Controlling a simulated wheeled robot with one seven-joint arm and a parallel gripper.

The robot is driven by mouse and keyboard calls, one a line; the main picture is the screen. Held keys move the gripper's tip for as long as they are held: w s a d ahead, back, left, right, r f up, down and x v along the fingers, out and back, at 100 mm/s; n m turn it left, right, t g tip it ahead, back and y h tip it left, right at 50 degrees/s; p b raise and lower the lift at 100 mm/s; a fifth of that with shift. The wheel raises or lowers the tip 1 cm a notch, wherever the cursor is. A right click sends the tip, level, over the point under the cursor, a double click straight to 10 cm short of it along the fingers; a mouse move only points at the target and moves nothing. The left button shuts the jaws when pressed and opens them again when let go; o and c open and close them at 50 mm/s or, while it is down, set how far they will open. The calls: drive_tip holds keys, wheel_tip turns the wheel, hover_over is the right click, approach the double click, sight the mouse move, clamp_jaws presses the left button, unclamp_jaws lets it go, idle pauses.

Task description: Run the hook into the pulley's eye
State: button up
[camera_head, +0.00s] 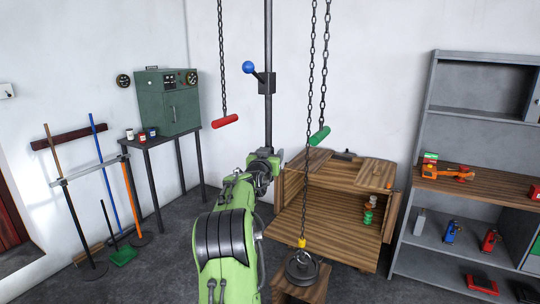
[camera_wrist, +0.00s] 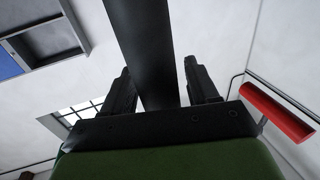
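The hook hangs at the end of a dark chain (camera_head: 311,110); its yellow part (camera_head: 302,243) is just above the pulley. The pulley (camera_head: 303,268) is a dark round weight-like body with a ring on top, on a small wooden stool (camera_head: 290,291). I cannot tell whether hook and eye touch. My gripper (camera_head: 262,160) is at the dark upright post (camera_head: 268,120), left of and above the pulley. In the wrist view my gripper (camera_wrist: 160,88) is open, with the post (camera_wrist: 145,45) showing between its fingers, narrow gaps on both sides.
A red handle (camera_head: 225,121) and a green handle (camera_head: 319,136) hang on chains. A blue-knobbed lever (camera_head: 249,67) sits on the post. A wooden cabinet (camera_head: 325,225) stands behind the stool, a grey shelf (camera_head: 410,200) at right, a dark table (camera_head: 160,142) at left.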

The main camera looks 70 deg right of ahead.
drive_tip(key=s+a+b, duration=0.1)
drive_tip(key=a+b, duration=0.3)
drive_tip(key=a, duration=1.1)
drive_tip(key=shift+s+a+b, duration=0.35)
idle(0.4)
